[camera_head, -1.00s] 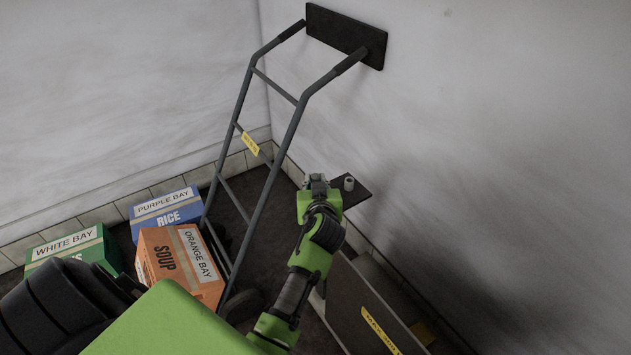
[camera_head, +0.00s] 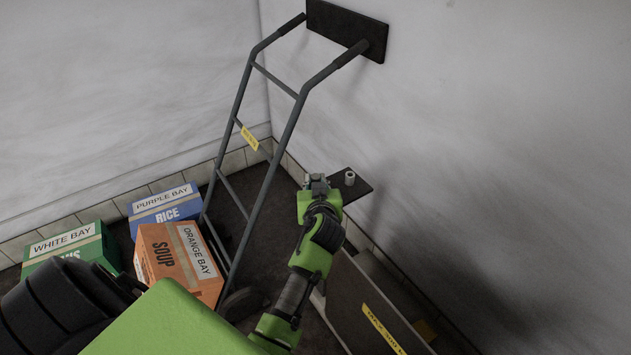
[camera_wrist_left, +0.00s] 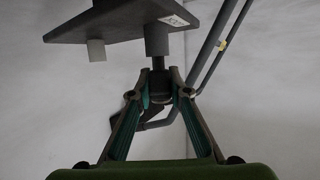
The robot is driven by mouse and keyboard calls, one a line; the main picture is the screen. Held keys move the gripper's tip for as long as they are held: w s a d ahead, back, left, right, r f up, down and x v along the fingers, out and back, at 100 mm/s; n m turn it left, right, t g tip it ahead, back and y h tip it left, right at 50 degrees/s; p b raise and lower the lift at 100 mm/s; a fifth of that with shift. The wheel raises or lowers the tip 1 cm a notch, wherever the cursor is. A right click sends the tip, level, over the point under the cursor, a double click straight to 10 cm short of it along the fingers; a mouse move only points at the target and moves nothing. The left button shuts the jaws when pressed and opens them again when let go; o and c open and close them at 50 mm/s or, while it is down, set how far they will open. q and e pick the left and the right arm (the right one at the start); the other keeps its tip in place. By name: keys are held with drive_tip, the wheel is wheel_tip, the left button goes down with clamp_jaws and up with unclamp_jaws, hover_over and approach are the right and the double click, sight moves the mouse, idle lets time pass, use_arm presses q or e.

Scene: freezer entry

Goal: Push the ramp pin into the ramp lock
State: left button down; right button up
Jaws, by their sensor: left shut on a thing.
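My left gripper (camera_head: 318,184) is at the left edge of a small dark plate (camera_head: 361,186) by the right wall. In the left wrist view the left gripper (camera_wrist_left: 160,80) is shut on the dark round head of the ramp pin (camera_wrist_left: 160,92). The pin's thin shaft (camera_wrist_left: 158,63) shows between that head and a grey cylinder, which looks like the ramp lock (camera_wrist_left: 156,40), on the dark plate (camera_wrist_left: 110,24). The shaft lines up with the cylinder; how deep it sits inside is hidden. My right gripper is not in view.
A grey panel with a yellow label (camera_head: 382,328) stands below the plate. A short pale cylinder (camera_head: 349,178) is on the plate. A hand truck (camera_head: 266,185) leans near the corner. Orange (camera_head: 160,258), blue (camera_head: 165,208) and green (camera_head: 75,245) boxes stand left.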

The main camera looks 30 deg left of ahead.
use_arm(q)
drive_tip(key=shift+f+b, duration=0.8)
drive_tip(key=shift+f, duration=0.15)
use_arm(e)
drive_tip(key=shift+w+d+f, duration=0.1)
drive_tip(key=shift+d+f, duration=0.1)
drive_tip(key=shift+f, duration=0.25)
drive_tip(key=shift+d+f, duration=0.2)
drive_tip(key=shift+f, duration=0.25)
use_arm(q)
drive_tip(key=c, duration=1.8)
unclamp_jaws()
drive_tip(key=shift+s, duration=0.1)
drive_tip(key=v, duration=0.8)
drive_tip(key=shift+d+f, duration=0.15)
drive_tip(key=shift+d, duration=0.05)
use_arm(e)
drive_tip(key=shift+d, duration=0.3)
use_arm(q)
drive_tip(key=x, duration=0.7)
drive_tip(key=shift+w+a, duration=0.25)
drive_tip(key=shift+w, duration=0.1)
drive_tip(key=shift+w+a, duration=0.25)
drive_tip(key=shift+s+r+p, duration=0.15)
drive_tip(key=shift+r+p, duration=0.4)
drive_tip(key=shift+r, duration=0.05)
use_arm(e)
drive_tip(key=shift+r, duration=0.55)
